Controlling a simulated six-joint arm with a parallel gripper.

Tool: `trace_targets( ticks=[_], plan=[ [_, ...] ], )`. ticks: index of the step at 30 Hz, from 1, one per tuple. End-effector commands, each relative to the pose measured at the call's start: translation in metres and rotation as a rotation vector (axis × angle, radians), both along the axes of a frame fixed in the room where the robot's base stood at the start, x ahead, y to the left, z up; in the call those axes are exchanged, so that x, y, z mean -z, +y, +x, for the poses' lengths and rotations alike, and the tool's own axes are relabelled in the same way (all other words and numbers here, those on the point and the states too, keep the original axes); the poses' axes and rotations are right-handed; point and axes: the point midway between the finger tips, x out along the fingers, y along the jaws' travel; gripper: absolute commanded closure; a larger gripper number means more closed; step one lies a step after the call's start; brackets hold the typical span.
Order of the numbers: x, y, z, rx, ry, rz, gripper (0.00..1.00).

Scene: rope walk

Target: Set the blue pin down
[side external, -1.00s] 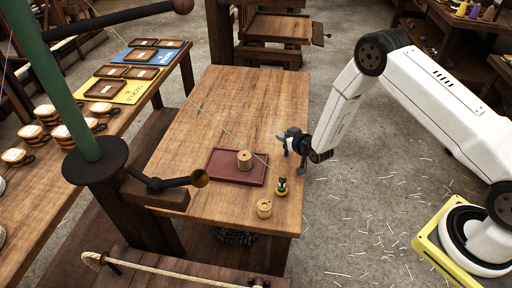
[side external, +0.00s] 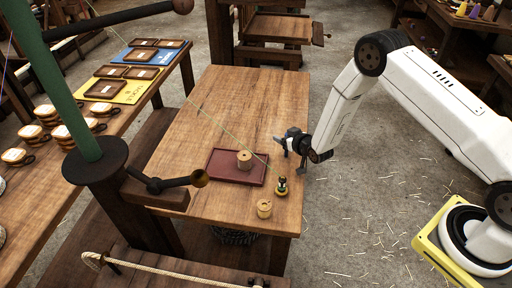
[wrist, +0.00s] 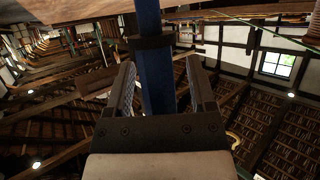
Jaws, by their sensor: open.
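In the wrist view a blue upright bar, which looks like the blue pin (wrist: 156,80), stands between the two fingers of my gripper (wrist: 158,88). The fingers are spread, with a gap visible on each side of the bar. A dark collar crosses the bar higher up. In the side view my gripper (side external: 285,143) is at the right edge of the wooden table (side external: 225,105), right of the red tray (side external: 224,174). The pin is too small to make out clearly there, and its lower end is hidden.
A wooden spool (side external: 244,160) stands on the tray. A small dark and yellow piece (side external: 281,186) and another spool (side external: 264,209) stand near the table's front right. A thin greenish line (side external: 220,128) crosses above the table. The table's far part is clear.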

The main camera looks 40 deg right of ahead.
Motion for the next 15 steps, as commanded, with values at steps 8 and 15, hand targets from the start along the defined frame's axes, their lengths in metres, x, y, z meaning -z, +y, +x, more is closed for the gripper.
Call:
trace_targets(
  ticks=[8, 15],
  plan=[
    [-0.007, 0.001, -0.015, 0.0, 0.001, 0.0, 0.29],
    [-0.017, 0.003, -0.039, 0.0, 0.001, 0.0, 0.29]
  ],
)
